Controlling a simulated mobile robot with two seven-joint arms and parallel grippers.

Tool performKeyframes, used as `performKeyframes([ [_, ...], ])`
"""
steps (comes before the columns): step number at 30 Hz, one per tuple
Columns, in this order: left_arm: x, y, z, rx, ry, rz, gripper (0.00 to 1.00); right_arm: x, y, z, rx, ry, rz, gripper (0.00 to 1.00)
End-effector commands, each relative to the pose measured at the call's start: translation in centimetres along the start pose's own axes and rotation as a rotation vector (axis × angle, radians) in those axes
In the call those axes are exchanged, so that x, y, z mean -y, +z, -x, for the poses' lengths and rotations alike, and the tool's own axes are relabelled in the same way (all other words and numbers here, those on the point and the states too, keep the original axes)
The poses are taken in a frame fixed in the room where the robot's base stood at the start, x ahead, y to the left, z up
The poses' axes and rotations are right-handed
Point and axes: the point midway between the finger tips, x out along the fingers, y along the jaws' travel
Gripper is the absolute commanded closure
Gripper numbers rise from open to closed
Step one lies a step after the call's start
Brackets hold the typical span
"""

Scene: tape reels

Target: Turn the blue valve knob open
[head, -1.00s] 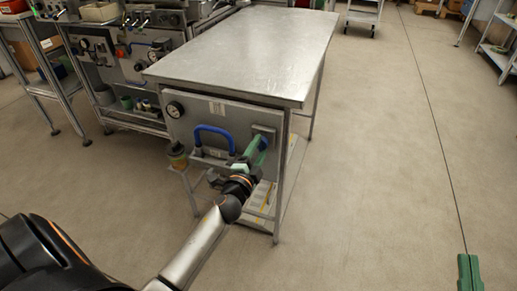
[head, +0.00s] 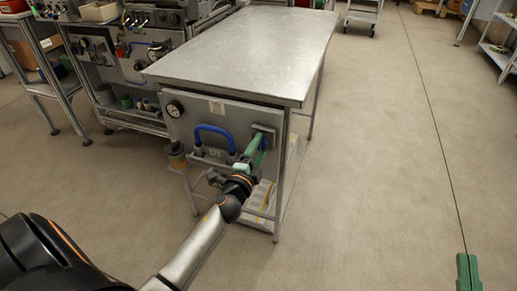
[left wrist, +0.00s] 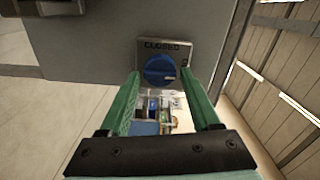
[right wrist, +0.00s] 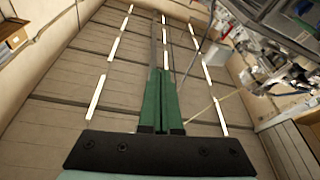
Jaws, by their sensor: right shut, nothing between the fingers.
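The blue valve knob (left wrist: 159,70) sits on a square plate marked CLOSED on the grey panel (head: 220,125) under the metal table. A pale line on the knob points to the right in the left wrist view. My left gripper (left wrist: 161,74) has its green fingers apart, one on each side of the knob, with slim gaps showing. In the head view my left gripper (head: 258,147) is at the plate and largely hides the knob. My right gripper (right wrist: 160,72) is shut and empty, away from the panel; its green fingers (head: 468,270) show at the lower right of the head view.
A blue curved handle (head: 212,130) and a round gauge (head: 174,109) are on the panel left of the knob. The metal tabletop (head: 245,50) overhangs the panel.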

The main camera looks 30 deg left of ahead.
Motion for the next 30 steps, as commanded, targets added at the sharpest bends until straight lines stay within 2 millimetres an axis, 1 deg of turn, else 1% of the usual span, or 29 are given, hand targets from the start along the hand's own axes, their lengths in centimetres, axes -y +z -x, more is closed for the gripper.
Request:
performKeyframes([
  [1,0.0,0.0,0.0,0.0,0.0,0.0,0.29,0.0,0.0,0.0,-0.001,0.0,0.0,1.0],
  [4,0.0,0.0,0.0,0.0,0.0,0.001,0.19,0.0,-0.1,0.0,-0.002,0.0,0.001,1.0],
  [11,0.0,0.0,0.0,0.0,0.0,0.001,0.19,0.0,-0.2,0.0,-0.003,0.0,0.001,1.0],
  [14,0.0,0.0,0.4,0.0,0.0,0.002,0.19,0.0,-0.2,0.0,-0.003,0.0,0.001,1.0],
  [16,-0.1,0.0,1.1,0.0,0.001,0.003,0.19,0.0,-0.2,0.0,-0.001,0.0,0.0,1.0],
  [20,-0.1,0.0,3.2,0.001,0.003,0.004,0.19,0.0,0.1,0.0,0.01,0.0,-0.004,1.0],
  [24,-0.2,0.1,6.2,0.002,0.003,0.003,0.19,0.1,0.2,0.1,-0.001,-0.001,0.003,1.0],
  [30,-0.3,0.1,9.9,0.002,0.003,0.002,0.19,-0.1,-3.5,0.1,-0.146,-0.007,0.044,1.0],
])
